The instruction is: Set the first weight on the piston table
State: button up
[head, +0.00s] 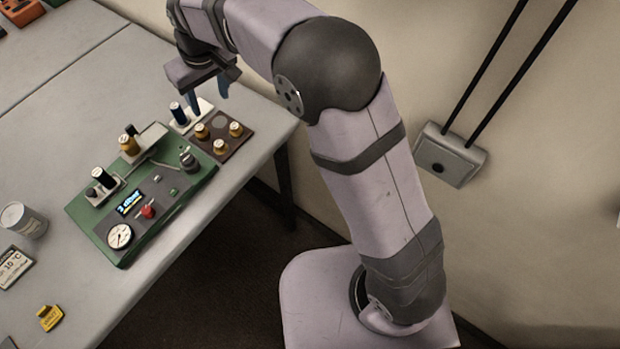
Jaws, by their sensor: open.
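The green apparatus (168,207) stands on the table. A brass weight (128,147) with a dark, pale-topped part above it stands at its back left edge, by a light plate (153,137); I cannot tell exactly what carries it. A brown tray (236,149) behind the apparatus holds three brass weights (235,129), (202,132), (220,147) and shows one empty round spot. My gripper (208,98) is open, its blue fingers apart and pointing down. It is above the back of the table, near a dark cylinder (178,113) on a white plate (200,109). Nothing shows between the fingers.
A dark cylinder (103,178) and a black knob (189,160) rise from the apparatus. It also bears a dial gauge (119,236), display (130,203) and red knob (148,212). A can (23,220), thermometer display (12,266) and yellow item (50,318) lie left.

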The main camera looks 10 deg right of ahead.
jog(key=s+d+f+m, duration=0.1)
jog(key=s+d, duration=0.2)
jog(key=d, duration=0.4)
jog(key=s+d+f+m+g+h, duration=0.1)
jog(key=s+d+m, duration=0.15)
jog(key=d, duration=0.35)
jog(key=s+d+f, duration=0.1)
jog(key=s+d, duration=0.3)
jog(key=d, duration=0.3)
jog(key=s+d+f+m, duration=0.1)
jog(key=s+d+f, duration=0.1)
jog(key=s+d, duration=0.2)
jog(key=s+d+f+m+g, duration=0.1)
jog(key=s+d+f+m, duration=0.1)
jog(key=s, duration=0.7)
jog(key=d+f, duration=0.1)
jog(key=d, duration=0.1)
jog(key=shift+s+d+h, duration=0.3)
jog(key=shift+s+d, duration=0.05)
jog(key=shift+d, duration=0.05)
